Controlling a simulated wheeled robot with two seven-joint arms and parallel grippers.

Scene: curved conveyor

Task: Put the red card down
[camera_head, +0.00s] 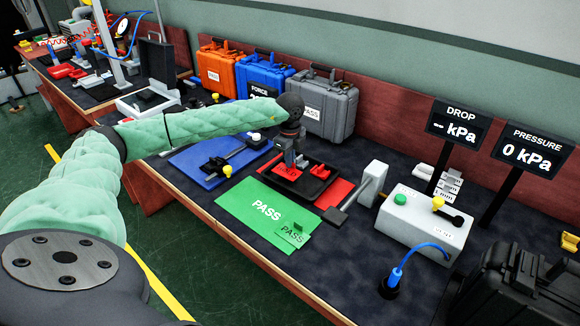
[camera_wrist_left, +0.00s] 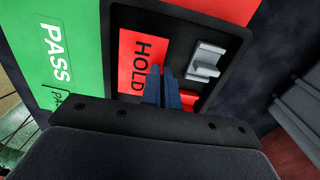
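The red card (camera_wrist_left: 143,60), marked HOLD, shows in the left wrist view over the left part of a black tray (camera_head: 264,180). My left gripper (camera_head: 291,163) points down over this tray. In the left wrist view its dark fingers (camera_wrist_left: 162,69) are close together at the card's right edge and appear shut on it. The grip point is hidden, and I cannot tell whether the card touches the tray floor. The tray lies between a green PASS mat (camera_head: 252,203) and a red mat (camera_head: 334,194). My right gripper is not in view.
A green PASS card (camera_head: 289,237) lies on the green mat. Inside the tray are a grey fitting (camera_wrist_left: 205,62) and a red piece (camera_head: 320,171). A press (camera_head: 366,186) and white control box (camera_head: 424,219) stand to the right. Cases (camera_head: 325,103) line the back.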

